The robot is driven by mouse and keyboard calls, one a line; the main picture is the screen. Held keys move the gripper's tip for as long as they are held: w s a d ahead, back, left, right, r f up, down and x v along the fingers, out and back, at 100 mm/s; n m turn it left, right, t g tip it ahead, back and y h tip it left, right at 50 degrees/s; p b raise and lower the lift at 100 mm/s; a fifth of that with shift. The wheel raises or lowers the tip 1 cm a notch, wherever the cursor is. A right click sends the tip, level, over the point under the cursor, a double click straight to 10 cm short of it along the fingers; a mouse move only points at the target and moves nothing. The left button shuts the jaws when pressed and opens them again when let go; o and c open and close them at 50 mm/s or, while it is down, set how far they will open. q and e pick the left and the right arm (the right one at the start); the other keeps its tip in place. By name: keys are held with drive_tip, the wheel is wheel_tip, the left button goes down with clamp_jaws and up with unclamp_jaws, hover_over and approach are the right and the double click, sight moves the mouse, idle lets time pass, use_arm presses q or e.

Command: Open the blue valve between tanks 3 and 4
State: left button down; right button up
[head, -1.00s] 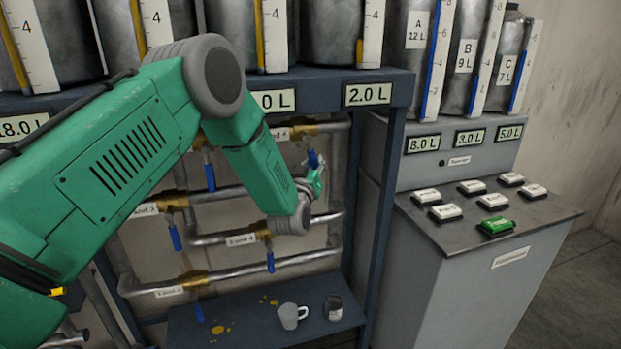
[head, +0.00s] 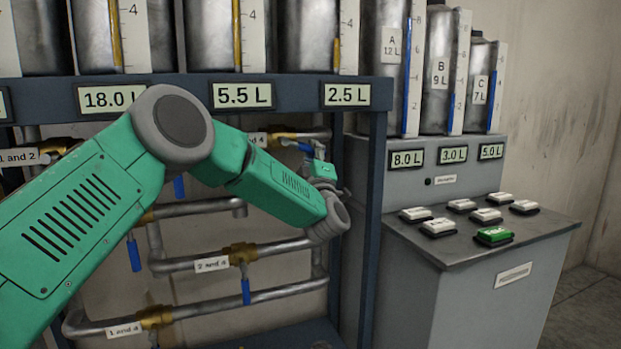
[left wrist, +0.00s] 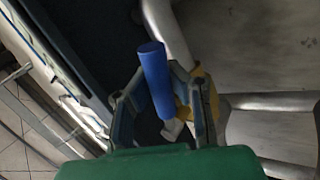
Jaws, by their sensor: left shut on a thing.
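The blue valve handle (head: 299,146) is on the top right pipe, by a brass valve body (head: 283,138) and a partly hidden label (head: 257,139) ending in "4". The handle lies nearly along the pipe, tilted slightly down to the right. My left gripper (head: 318,158) is at the handle's outer end and shut on it. In the left wrist view the blue handle (left wrist: 155,80) stands between the two fingers of my left gripper (left wrist: 160,100). My arm hides part of the pipes. My right gripper is not in view.
Tank displays (head: 347,95) read 18.0, 5.5 and 2.5 L. Other blue handles hang down on the "2 and 4" (head: 246,291) and left (head: 134,254) valves. A blue rack post (head: 373,230) stands close right of my gripper. A button console (head: 475,235) stands further right.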

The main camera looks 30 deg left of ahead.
use_arm(q)
drive_tip(key=n+g+y+b, duration=0.1)
drive_tip(key=n, duration=0.1)
drive_tip(key=n+g+y+b, duration=0.1)
drive_tip(key=n, duration=0.1)
drive_tip(key=shift+w+d+r+y, duration=0.1)
drive_tip(key=shift+r+y, duration=0.25)
drive_tip(key=shift+y, duration=0.05)
drive_tip(key=shift+r+n+g+y+b, duration=0.35)
drive_tip(key=shift+n+b, duration=0.25)
drive_tip(key=shift+n, duration=0.2)
drive_tip(key=shift+r+n+g+y+b, duration=0.2)
drive_tip(key=shift+n+g+y+b, duration=0.25)
drive_tip(key=shift+n, duration=0.35)
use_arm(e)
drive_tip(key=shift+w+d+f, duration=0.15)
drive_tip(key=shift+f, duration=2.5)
use_arm(q)
drive_tip(key=c, duration=1.9)
unclamp_jaws()
drive_tip(key=o, duration=0.5)
drive_tip(key=shift+r, duration=0.2)
drive_tip(key=shift+c, duration=0.2)
